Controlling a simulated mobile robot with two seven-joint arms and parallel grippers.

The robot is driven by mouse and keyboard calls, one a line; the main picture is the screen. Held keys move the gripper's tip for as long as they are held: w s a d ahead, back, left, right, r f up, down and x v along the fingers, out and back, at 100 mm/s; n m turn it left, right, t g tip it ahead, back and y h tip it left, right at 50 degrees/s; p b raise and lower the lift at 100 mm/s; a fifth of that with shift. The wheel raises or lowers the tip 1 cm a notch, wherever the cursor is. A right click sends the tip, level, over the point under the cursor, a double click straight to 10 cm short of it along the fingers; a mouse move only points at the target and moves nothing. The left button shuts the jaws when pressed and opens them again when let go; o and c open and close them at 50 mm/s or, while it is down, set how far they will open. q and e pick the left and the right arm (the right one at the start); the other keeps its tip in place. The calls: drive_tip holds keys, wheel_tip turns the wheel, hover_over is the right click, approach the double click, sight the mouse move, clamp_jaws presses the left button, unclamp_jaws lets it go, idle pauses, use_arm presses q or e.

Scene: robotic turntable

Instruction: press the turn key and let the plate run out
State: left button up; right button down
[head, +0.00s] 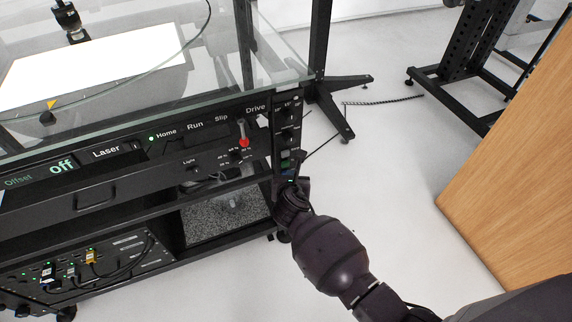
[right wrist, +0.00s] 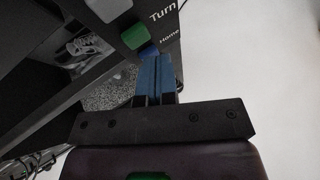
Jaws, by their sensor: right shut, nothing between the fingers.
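A narrow key panel (head: 289,125) stands at the right end of the black cabinet front. In the right wrist view its keys show close up: a green key (right wrist: 135,35), a blue key (right wrist: 149,50) and a pale key (right wrist: 108,8). The printed words "Turn" and "Home" stand to the right of them. My right gripper (head: 290,180) is at the lower part of this panel. In the right wrist view its blue fingers (right wrist: 155,58) are shut together and empty, with their tips at or just before the blue key; contact cannot be told. My left gripper is out of view.
The cabinet's glass top (head: 225,75) lies over a bright white surface (head: 90,60). A red-tipped lever (head: 243,142) sits left of the key panel. A black stand foot (head: 340,90) is behind, and a wooden panel (head: 510,190) at right.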

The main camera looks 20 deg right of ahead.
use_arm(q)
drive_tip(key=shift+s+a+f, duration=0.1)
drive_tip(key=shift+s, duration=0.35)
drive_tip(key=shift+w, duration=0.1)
use_arm(e)
drive_tip(key=shift+w+r, duration=0.1)
drive_tip(key=shift+w, duration=0.35)
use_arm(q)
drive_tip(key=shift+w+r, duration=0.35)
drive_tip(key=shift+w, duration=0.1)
